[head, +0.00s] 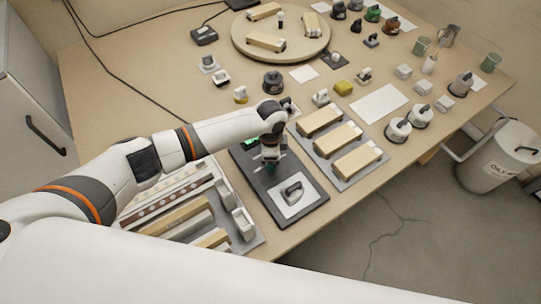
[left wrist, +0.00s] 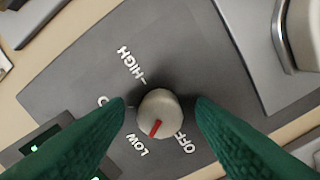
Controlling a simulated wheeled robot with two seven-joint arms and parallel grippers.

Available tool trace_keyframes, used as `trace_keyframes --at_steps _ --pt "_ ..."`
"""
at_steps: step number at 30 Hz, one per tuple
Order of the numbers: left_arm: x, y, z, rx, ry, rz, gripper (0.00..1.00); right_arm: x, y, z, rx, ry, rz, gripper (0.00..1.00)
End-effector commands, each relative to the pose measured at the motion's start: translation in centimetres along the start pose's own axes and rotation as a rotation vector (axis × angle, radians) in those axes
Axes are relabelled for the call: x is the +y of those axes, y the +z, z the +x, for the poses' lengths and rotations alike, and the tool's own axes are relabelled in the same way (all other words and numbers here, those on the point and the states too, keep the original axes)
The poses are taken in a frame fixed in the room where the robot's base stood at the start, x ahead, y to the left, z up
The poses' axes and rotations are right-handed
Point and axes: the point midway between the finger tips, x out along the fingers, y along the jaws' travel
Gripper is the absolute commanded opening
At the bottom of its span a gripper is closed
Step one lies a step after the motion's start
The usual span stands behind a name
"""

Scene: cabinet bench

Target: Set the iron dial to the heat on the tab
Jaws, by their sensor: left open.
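The dial (left wrist: 159,108) is a round grey knob with a red mark, on a dark grey panel (left wrist: 75,65) in the left wrist view. The mark points down and slightly left, between LOW and OFF. HIGH is printed above it; another label at left is mostly hidden by a finger. My left gripper (left wrist: 160,112) is open, its green fingers on either side of the knob; contact cannot be told. In the head view my left gripper (head: 270,164) is over the dark unit and hides the dial. A small iron (head: 292,191) sits on the unit's white plate. I cannot make out the tab's heat.
A tray of wooden-topped blocks (head: 376,177) stands right of the unit, and a pale rack (head: 243,222) stands left. Irons and small pieces stand behind, with a round turntable (head: 240,46) at the back. A bin (head: 497,160) stands on the floor at right.

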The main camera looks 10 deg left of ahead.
Motion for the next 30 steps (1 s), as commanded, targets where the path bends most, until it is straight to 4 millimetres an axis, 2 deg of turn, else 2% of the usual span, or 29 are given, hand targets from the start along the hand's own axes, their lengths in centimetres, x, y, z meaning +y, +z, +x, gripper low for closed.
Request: trace_keyframes --at_steps 4,7,15,21,25,30 --pt "0.0 -0.1 -0.3 0.001 0.000 0.000 0.50 0.0 0.0 0.0 0.000 0.000 0.000 0.36" --pt "0.1 0.0 -1.4 0.000 0.001 0.000 0.50 0.0 0.0 0.1 0.000 0.000 0.000 0.36" --pt "0.1 0.0 -7.0 -0.002 0.004 0.002 0.50 0.0 0.0 0.4 0.000 0.000 0.000 0.36" --pt "0.1 0.0 -10.5 -0.001 0.003 0.001 0.50 0.1 0.0 0.7 0.000 0.000 0.000 0.36" --pt "0.0 0.0 -11.6 -0.001 0.001 0.000 0.50 0.1 -0.1 0.8 0.000 0.001 0.000 0.36" --pt "0.0 0.0 -12.0 0.000 -0.001 0.000 0.50 0.1 0.0 0.8 0.000 0.001 0.000 0.36"
